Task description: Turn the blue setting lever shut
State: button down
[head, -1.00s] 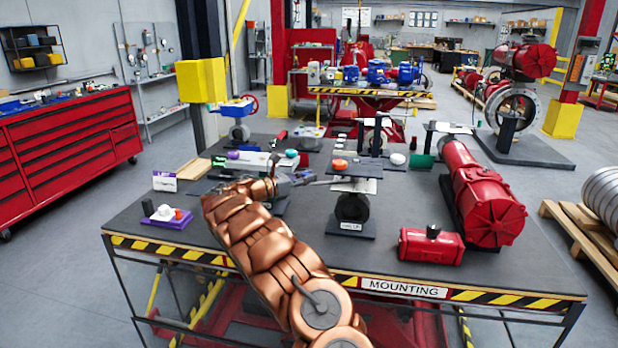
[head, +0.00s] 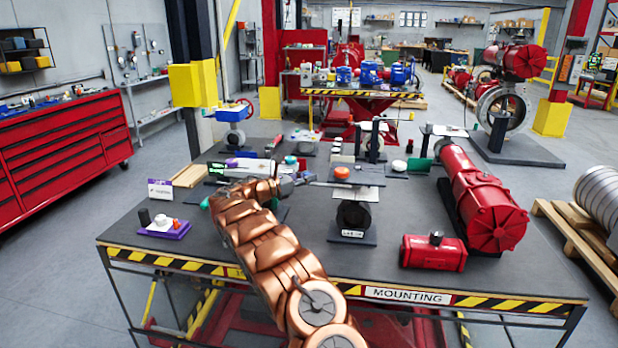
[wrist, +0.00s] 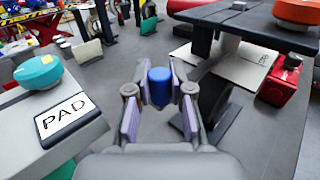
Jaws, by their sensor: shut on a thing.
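In the wrist view a blue cylindrical piece (wrist: 160,87), which looks like the blue setting lever's end, stands between the purple pads of my gripper (wrist: 160,98). The jaws are shut on it, one pad on each side. How the lever joins its valve is hidden. In the head view my gripper (head: 298,179) is over the table, left of the dark stand with the orange-topped cap (head: 342,171). The lever cannot be made out clearly there.
In the wrist view a dark plate (wrist: 250,35) on a post stands close right of my gripper. A grey block with a PAD label (wrist: 68,122) and teal cap (wrist: 38,72) is close left. A red actuator (head: 480,195) lies on the table's right; the table's front left is mostly clear.

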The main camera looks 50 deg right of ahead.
jog(key=shift+w+r, duration=0.1)
jog(key=c, duration=1)
grip_release()
jog(key=shift+d, duration=0.1)
jog(key=v, duration=1.2)
